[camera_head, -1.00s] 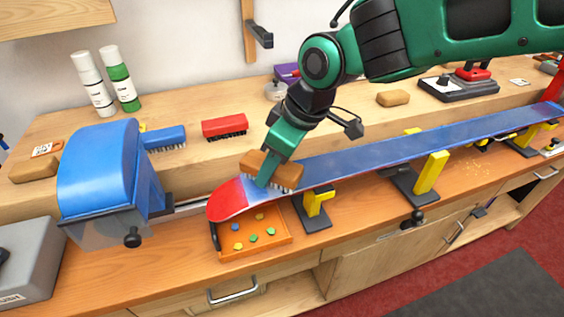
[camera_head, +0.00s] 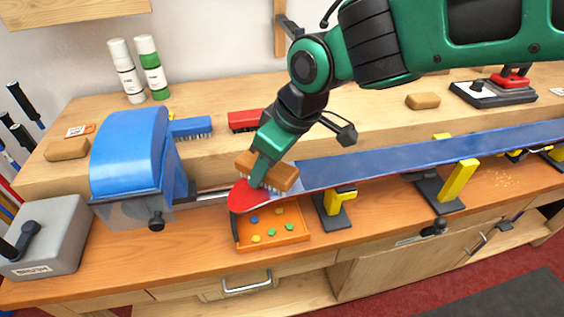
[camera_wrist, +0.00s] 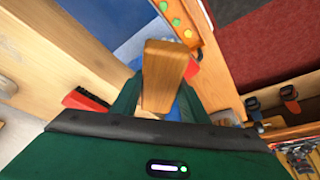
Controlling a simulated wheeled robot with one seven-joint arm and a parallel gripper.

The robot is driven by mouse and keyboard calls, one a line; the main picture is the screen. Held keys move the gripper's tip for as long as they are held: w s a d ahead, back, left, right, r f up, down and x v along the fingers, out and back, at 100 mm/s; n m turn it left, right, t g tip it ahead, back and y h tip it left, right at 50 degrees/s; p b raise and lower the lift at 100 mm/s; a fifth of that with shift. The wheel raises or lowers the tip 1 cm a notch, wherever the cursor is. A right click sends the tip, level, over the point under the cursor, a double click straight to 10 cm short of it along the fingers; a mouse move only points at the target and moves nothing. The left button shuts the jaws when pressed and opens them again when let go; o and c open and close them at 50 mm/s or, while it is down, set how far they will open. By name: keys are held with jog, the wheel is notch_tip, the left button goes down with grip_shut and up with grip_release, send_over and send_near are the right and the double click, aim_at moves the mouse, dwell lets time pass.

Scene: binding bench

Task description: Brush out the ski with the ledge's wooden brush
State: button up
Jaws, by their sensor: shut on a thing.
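The wooden brush (camera_head: 281,177) is light brown with pale bristles pointing down. My gripper (camera_head: 265,165) is shut on it, and the brush rests on or just over the ski near its red tip; I cannot tell whether the bristles touch. The brush's wooden back also shows in the wrist view (camera_wrist: 163,76) between the fingers (camera_wrist: 155,95). The ski (camera_head: 400,157) is blue with a red tip, lying base up along the yellow-topped supports. Its surface under the brush is hidden.
A blue-hooded machine (camera_head: 130,155) stands left of the ski tip. An orange tray (camera_head: 272,240) with coloured bits sits below the tip. On the ledge (camera_head: 225,160) are a blue brush (camera_head: 191,127), a red brush (camera_head: 244,121) and a tan block (camera_head: 423,101). A grey case (camera_head: 42,240) is at left.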

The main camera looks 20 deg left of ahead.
jog(key=shift+w+d, duration=0.65)
jog(key=shift+d, duration=0.35)
jog(key=shift+w+d, duration=0.6)
jog(key=shift+d, duration=0.35)
jog(key=shift+w+d+f, duration=0.1)
jog(key=shift+w+d, duration=0.2)
jog(key=shift+d, duration=0.25)
jog(key=shift+w+d, duration=0.25)
jog(key=shift+d, duration=0.25)
jog(key=shift+r, duration=3.05)
jog(key=shift+r, duration=0.1)
notch_tip(320, 180, up, 3)
jog(key=shift+f, duration=0.1)
